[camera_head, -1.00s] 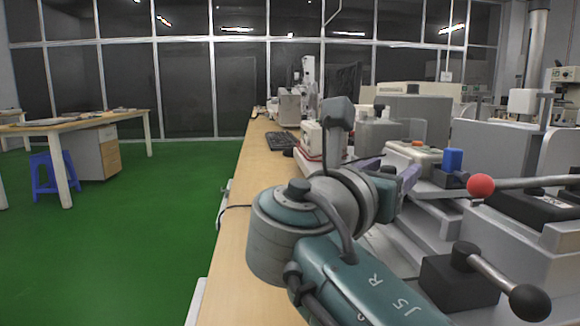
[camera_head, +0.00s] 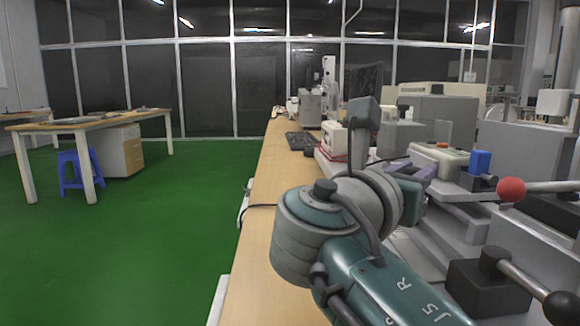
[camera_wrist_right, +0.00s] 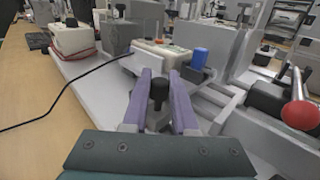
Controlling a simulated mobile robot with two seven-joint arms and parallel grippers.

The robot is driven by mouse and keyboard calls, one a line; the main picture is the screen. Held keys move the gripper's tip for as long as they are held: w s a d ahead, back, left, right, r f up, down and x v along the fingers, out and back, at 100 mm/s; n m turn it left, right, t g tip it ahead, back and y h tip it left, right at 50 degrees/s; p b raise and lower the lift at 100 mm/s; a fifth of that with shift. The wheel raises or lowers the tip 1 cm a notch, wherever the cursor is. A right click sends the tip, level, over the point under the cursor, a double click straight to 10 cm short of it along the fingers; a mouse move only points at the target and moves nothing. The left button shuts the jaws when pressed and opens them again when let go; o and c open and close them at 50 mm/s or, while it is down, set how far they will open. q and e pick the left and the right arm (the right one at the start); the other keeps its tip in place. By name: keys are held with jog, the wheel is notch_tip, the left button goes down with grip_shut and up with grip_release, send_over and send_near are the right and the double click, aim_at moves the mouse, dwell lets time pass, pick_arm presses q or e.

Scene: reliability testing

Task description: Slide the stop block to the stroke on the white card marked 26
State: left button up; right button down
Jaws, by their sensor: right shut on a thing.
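My right gripper (camera_wrist_right: 161,76) has two purple fingers on either side of a black knob in the right wrist view. It is shut on this knob (camera_wrist_right: 158,92), which appears to belong to the stop block; the block's body is mostly hidden between the fingers and behind the wrist. In the head view my right gripper (camera_head: 424,172) reaches over the grey fixture (camera_head: 462,221), and its wrist hides the held part. I cannot make out the white card's strokes or the number 26 in either view. My left gripper is not in view.
A blue block (camera_wrist_right: 199,58) on a dark mount stands just right of the fingers. A red ball-ended lever (camera_head: 511,189) and a black-knobbed lever (camera_head: 562,308) stick out on the right. A black cable (camera_wrist_right: 62,92) crosses the bench. Green floor lies open at left.

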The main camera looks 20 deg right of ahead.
dwell(0.9)
jog(key=shift+s+r+p, duration=0.15)
jog(key=shift+r+p, duration=0.1)
jog(key=shift+p, duration=0.55)
jog(key=shift+s+p, duration=0.15)
jog(key=shift+p, duration=0.2)
jog(key=shift+s+f, duration=0.1)
jog(key=shift+f, duration=0.2)
jog(key=c, duration=0.7)
grip_release()
jog(key=shift+r, duration=0.15)
